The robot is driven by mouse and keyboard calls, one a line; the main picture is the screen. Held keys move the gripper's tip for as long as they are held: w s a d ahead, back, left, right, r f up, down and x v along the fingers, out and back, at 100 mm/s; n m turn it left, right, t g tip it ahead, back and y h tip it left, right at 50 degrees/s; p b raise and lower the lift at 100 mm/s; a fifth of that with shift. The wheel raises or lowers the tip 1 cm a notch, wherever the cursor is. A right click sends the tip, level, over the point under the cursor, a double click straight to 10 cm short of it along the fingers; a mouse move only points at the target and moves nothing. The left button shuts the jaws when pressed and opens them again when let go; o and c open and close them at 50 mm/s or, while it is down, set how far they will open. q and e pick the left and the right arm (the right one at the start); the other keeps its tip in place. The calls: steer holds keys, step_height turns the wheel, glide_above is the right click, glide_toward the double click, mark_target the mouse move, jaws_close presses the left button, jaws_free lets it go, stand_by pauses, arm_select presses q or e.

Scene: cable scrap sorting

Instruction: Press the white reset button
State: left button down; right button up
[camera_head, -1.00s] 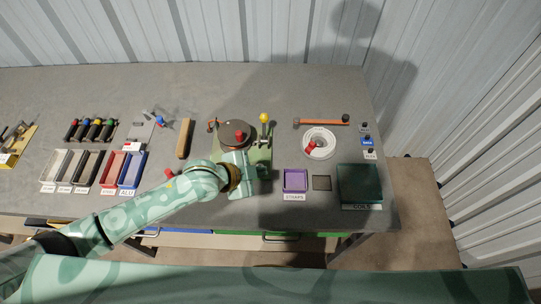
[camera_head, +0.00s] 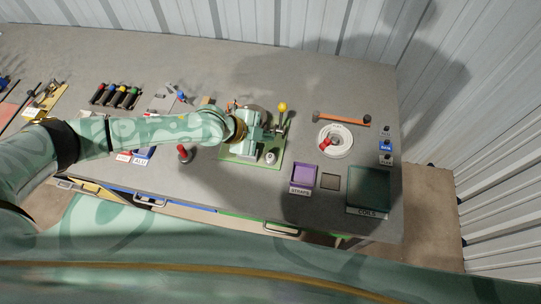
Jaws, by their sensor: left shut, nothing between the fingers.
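A small white rounded button (camera_head: 270,157) sits on the front of the green base plate (camera_head: 240,155) of a bench device. A lever with a yellow knob (camera_head: 282,107) stands at the back right of this device. My left arm reaches in from the left, and my left gripper (camera_head: 270,126) is over the device, behind the white button and near the lever. The gripper is shut and empty. Its fingertips are hard to make out, and I cannot tell whether it touches anything. It hides much of the device. My right gripper is out of view.
Right of the device are a white ring (camera_head: 335,141) with a red knob, an orange-handled hammer (camera_head: 342,118), a purple tray (camera_head: 303,177) and a dark green tray (camera_head: 369,187). A red-topped peg (camera_head: 184,153) stands left of the device. My arm covers several small bins.

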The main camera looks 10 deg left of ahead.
arm_select(q)
steer(key=b, duration=0.6)
glide_above(266, 158)
step_height(266, 158, down, 7)
steer(key=shift+d+f, duration=0.1)
steer(key=shift+f+b, duration=0.3)
steer(key=shift+f, duration=0.2)
stand_by(1.1)
steer(key=shift+f, duration=0.4)
steer(key=shift+f+b, duration=0.45)
steer(key=shift+b, duration=0.2)
stand_by(0.3)
steer(key=shift+r, duration=0.1)
steer(key=shift+r+p, duration=0.8)
